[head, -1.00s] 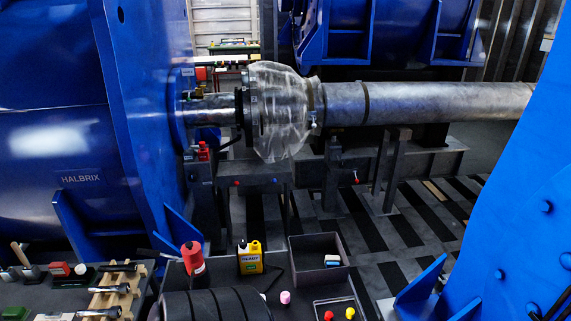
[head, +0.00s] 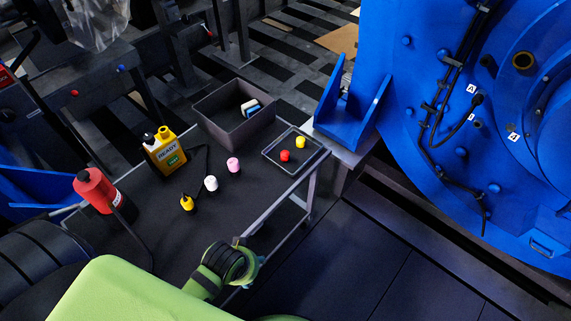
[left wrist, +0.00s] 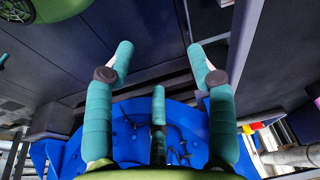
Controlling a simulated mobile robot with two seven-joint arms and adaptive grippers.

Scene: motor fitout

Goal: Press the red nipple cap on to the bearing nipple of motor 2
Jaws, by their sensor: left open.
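The red cap (head: 285,155) stands in a small shallow tray (head: 269,166) on the dark cart top, beside a yellow cap (head: 300,142). A large blue motor (head: 400,90) fills the right of the head view, with cables and small letter tags on its end face. I see no number on it, and cannot pick out its bearing nipple for sure. My left gripper (left wrist: 160,72) is open and empty in the left wrist view, its teal fingers spread apart. A blue motor part (left wrist: 120,120) shows behind the fingers. My right gripper is not in view.
The cart (head: 170,230) also carries a grey open bin (head: 236,125), a yellow READY bottle (head: 166,150), a red bottle (head: 95,190), and pink, white and yellow small items. A blue bracket (head: 350,115) stands behind the tray. The floor right of the cart is clear.

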